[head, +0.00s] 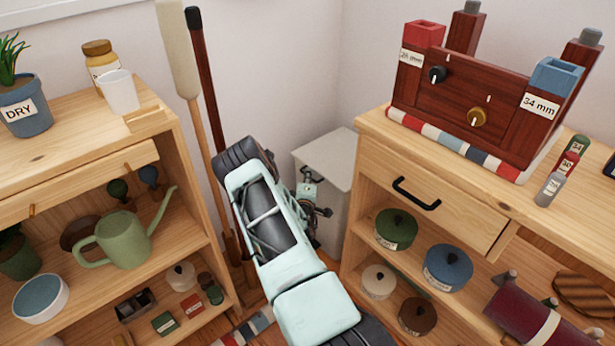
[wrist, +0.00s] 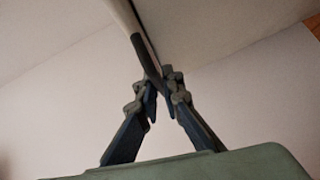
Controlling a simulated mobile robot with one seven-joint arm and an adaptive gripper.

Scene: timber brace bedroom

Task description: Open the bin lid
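The bin (head: 337,218) is a pale grey box in the corner between the two wooden units. Its flat lid (head: 328,152) looks down or nearly down in the head view. My gripper (head: 320,211) is at the bin's near left side, partly hidden by my arm. In the wrist view the fingers of my gripper (wrist: 158,82) converge closely on the end of a dark strip (wrist: 146,57) along the lid's edge. They look shut on this strip, which appears to be the lid's handle. The exact contact is dim.
The left shelf unit (head: 185,155) holds a green watering can (head: 122,240). The right cabinet (head: 370,125) has a black drawer handle (head: 415,195) close to the bin. Long-handled tools (head: 205,80) lean on the wall left of my arm. The gap around the bin is narrow.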

